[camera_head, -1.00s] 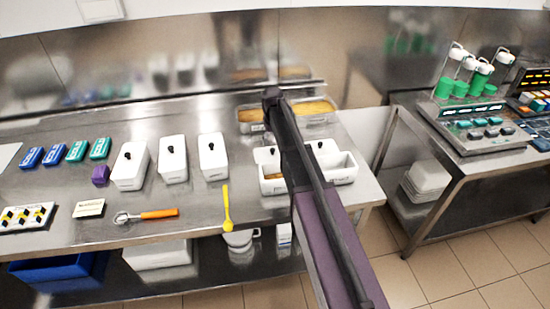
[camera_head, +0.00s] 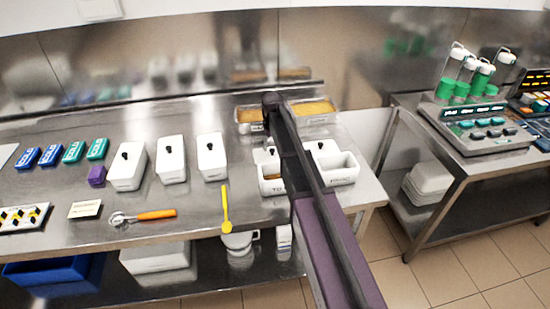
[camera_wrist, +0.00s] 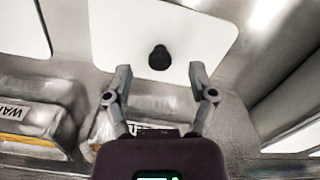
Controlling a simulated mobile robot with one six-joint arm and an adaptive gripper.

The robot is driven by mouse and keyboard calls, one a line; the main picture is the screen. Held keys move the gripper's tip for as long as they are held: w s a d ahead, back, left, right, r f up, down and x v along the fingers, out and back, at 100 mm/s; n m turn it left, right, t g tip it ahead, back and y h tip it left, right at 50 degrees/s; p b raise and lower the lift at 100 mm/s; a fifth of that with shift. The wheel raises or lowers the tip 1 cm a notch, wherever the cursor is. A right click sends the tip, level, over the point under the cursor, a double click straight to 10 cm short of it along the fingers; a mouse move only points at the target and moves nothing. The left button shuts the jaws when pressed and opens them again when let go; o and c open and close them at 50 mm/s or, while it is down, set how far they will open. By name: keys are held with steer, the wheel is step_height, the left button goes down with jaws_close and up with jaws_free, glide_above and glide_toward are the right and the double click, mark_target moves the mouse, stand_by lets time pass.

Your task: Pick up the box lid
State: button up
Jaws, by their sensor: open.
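In the wrist view a white lid (camera_wrist: 120,30) with a black knob (camera_wrist: 159,57) lies just beyond my gripper (camera_wrist: 160,80). My gripper is open and empty, its two fingers apart, with the knob roughly centred ahead of the fingertips. I cannot tell how far above the lid the fingers are. Part of a second white lid (camera_wrist: 20,28) shows at the left. In the head view a white lid with a black knob (camera_head: 322,147) shows behind the right open white box (camera_head: 345,178). The left open white box (camera_head: 270,187) is beside my arm. My arm hides the gripper there.
Three white boxes (camera_head: 127,172) with black-knobbed lids stand on the steel counter (camera_head: 180,200). A yellow spoon (camera_head: 226,210), an orange-handled tool (camera_head: 155,214) and steel pans (camera_head: 318,118) lie on it too. A machine with green cups (camera_head: 460,90) stands on the right table.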

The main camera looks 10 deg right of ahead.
mark_target(272, 152)
steer(key=shift+f+b, duration=1.2)
steer(key=shift+f, duration=0.25)
steer(key=shift+c, duration=0.2)
jaws_close()
